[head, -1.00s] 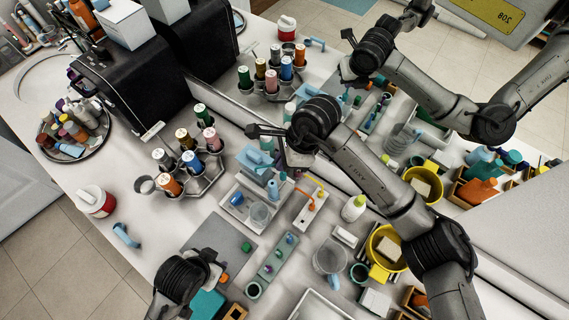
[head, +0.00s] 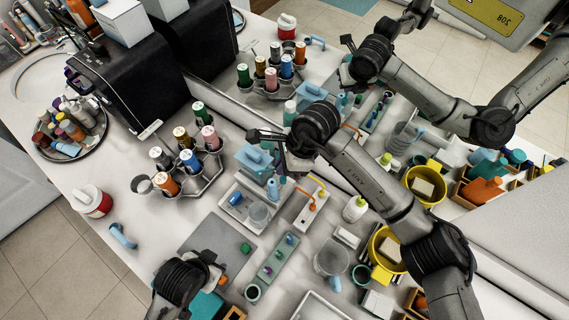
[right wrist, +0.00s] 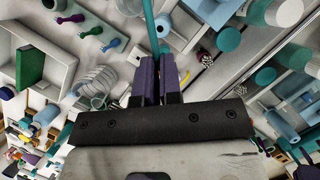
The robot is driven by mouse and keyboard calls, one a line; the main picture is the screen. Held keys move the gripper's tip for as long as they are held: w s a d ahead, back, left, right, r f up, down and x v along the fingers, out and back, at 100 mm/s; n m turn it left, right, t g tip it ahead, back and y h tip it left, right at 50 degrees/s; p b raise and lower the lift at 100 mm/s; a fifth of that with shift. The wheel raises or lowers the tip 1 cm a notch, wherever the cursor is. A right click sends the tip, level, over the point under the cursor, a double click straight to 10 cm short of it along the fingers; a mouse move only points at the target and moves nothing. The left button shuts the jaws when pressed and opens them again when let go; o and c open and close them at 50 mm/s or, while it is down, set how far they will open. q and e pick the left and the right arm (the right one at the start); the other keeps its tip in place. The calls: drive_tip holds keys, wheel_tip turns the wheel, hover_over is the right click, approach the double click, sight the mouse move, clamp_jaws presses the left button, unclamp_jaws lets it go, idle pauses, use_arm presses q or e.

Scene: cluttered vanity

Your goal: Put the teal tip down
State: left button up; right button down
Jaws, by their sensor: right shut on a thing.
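My right gripper (head: 280,158) hangs over the middle of the counter, near the pale blue box (head: 254,160). In the right wrist view its two purple fingers (right wrist: 156,62) are shut on a slim teal piece (right wrist: 148,25), which looks like the teal tip and sticks out past the fingertips. The teal piece cannot be made out in the head view. A narrow rack (head: 266,275) with small coloured pegs stands at the lower middle. My left gripper (head: 212,272) is low at the front left; its fingers are mostly hidden by its wrist.
A carousel of spools (head: 205,180), a clear cup (head: 328,262) and a yellow bucket (head: 376,248) crowd around. The mirror behind repeats arm and objects.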

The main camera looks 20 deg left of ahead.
drive_tip(key=c, duration=1.4)
unclamp_jaws()
use_arm(q)
drive_tip(key=shift+d, duration=0.2)
use_arm(e)
drive_tip(key=shift+o, duration=0.5)
use_arm(q)
drive_tip(key=shift+r, duration=0.1)
use_arm(e)
drive_tip(key=shift+r, duration=0.1)
drive_tip(key=shift+r+p, duration=0.55)
drive_tip(key=shift+p, duration=0.3)
drive_tip(key=shift+r, duration=0.3)
use_arm(q)
drive_tip(key=b, duration=0.1)
drive_tip(key=f+b, duration=0.1)
drive_tip(key=b, duration=0.1)
drive_tip(key=shift+a+f, duration=0.2)
drive_tip(key=shift+f, duration=0.1)
drive_tip(key=shift+d, duration=0.15)
use_arm(e)
drive_tip(key=v, duration=1.1)
drive_tip(key=shift+r, duration=0.15)
